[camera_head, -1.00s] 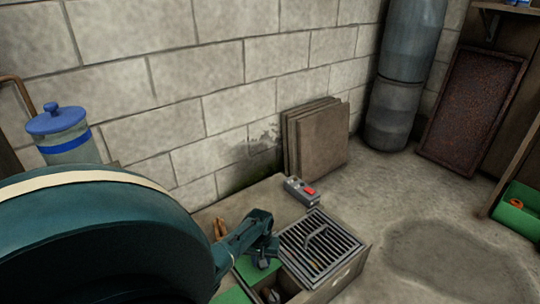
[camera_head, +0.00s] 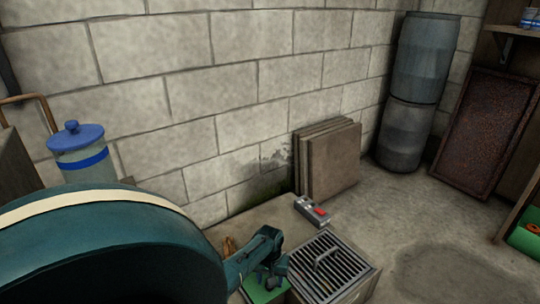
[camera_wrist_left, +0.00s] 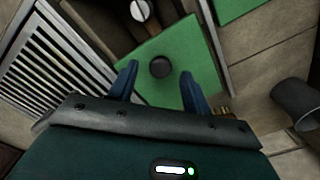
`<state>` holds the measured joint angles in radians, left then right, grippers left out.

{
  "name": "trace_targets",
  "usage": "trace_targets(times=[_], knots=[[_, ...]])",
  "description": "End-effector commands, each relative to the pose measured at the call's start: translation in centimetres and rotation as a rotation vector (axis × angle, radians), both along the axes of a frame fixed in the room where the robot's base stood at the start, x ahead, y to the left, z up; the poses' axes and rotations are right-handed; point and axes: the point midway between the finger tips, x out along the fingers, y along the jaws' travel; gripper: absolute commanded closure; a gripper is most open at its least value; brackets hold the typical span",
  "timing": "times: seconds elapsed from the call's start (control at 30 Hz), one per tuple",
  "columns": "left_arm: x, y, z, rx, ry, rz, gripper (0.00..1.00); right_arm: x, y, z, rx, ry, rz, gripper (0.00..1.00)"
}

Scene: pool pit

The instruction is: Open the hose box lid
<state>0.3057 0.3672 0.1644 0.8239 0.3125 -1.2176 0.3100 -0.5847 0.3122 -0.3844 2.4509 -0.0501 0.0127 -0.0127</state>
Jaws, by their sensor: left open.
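A flat green panel with a round dark knob, which looks like the lid, shows in the left wrist view (camera_wrist_left: 165,100). It lies flat and the knob (camera_wrist_left: 160,68) stands between my fingers. In the head view a part of the green panel (camera_head: 262,294) shows beneath my gripper. My left gripper (camera_wrist_left: 158,75) is open, with one finger on each side of the knob; I cannot tell if they touch it. In the head view the left gripper (camera_head: 270,278) is over the green panel, left of the metal grate. My right gripper is not in view.
A metal grate (camera_head: 330,265) with a handle lies beside the panel. A grey control box with a red button (camera_head: 312,210) sits behind it. Boards (camera_head: 330,160) lean on the wall. A green box (camera_head: 527,238) stands far right.

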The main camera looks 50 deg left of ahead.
Motion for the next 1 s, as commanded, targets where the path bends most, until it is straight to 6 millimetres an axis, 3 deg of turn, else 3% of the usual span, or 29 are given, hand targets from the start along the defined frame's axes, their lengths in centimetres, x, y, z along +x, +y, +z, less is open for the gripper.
trace_targets(times=[0.03, 0.2, 0.43, 0.63, 1.0], knots=[[0.0, 0.0, 1.7, 0.001, -0.001, 0.0, 0.51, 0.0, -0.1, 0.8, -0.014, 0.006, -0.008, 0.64], [0.0, 0.1, 5.8, 0.002, -0.002, 0.0, 0.51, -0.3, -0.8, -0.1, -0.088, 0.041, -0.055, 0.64], [0.0, 0.1, 9.9, 0.001, -0.001, 0.0, 0.51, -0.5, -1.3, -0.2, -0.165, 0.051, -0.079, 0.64], [0.0, 0.0, 11.4, 0.0, 0.0, 0.001, 0.51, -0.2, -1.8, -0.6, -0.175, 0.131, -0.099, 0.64], [0.0, 0.0, 11.4, -0.001, 0.001, 0.001, 0.51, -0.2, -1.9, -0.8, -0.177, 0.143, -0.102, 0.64]])
